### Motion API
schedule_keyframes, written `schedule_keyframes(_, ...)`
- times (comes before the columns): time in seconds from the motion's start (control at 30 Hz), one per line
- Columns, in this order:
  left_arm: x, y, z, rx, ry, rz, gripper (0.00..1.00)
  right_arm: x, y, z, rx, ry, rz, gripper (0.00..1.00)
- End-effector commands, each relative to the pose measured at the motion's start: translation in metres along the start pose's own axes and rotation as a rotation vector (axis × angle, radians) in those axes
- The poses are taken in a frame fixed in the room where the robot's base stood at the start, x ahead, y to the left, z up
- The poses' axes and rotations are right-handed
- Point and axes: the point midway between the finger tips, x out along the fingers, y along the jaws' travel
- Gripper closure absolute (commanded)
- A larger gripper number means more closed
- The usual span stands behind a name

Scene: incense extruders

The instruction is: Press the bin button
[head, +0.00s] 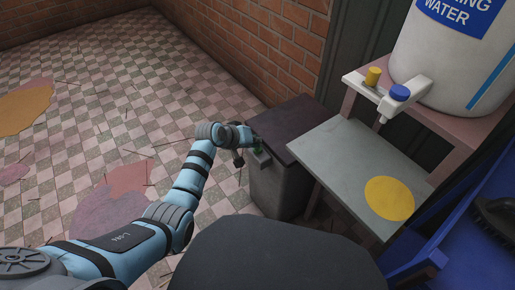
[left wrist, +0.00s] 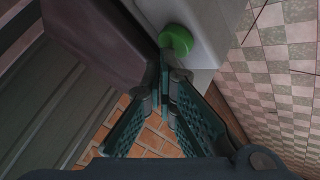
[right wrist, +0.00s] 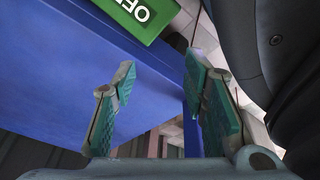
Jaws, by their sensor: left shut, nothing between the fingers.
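The bin (head: 277,188) is a grey box with a dark lid (head: 296,122), standing against the wall. Its round green button (left wrist: 176,38) is on a pale grey front part; in the head view the button (head: 258,150) shows only as a bit of green beside my gripper. My left gripper (head: 257,140) is shut and empty. In the left wrist view its fingertips (left wrist: 166,62) lie just below the button, overlapping its lower edge; I cannot tell whether they touch it. My right gripper (right wrist: 160,78) is open and empty, in front of a blue surface.
A small grey table (head: 350,160) with a yellow disc stands right of the bin. Above it is a water container (head: 455,60) with a yellow and a blue tap. A blue unit (head: 455,225) with a black brush is at right. The tiled floor (head: 110,120) at left is open.

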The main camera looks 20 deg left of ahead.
Motion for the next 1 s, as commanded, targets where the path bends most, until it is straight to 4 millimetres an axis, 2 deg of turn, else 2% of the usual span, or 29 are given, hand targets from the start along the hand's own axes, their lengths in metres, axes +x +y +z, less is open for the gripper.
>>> schedule_keyframes(1.0, 0.0050, -0.0036, 0.0041, 0.000, -0.001, 0.000, 1.00, 0.0030, -0.0008, -0.0014, 0.000, 0.004, -0.001, 0.60)
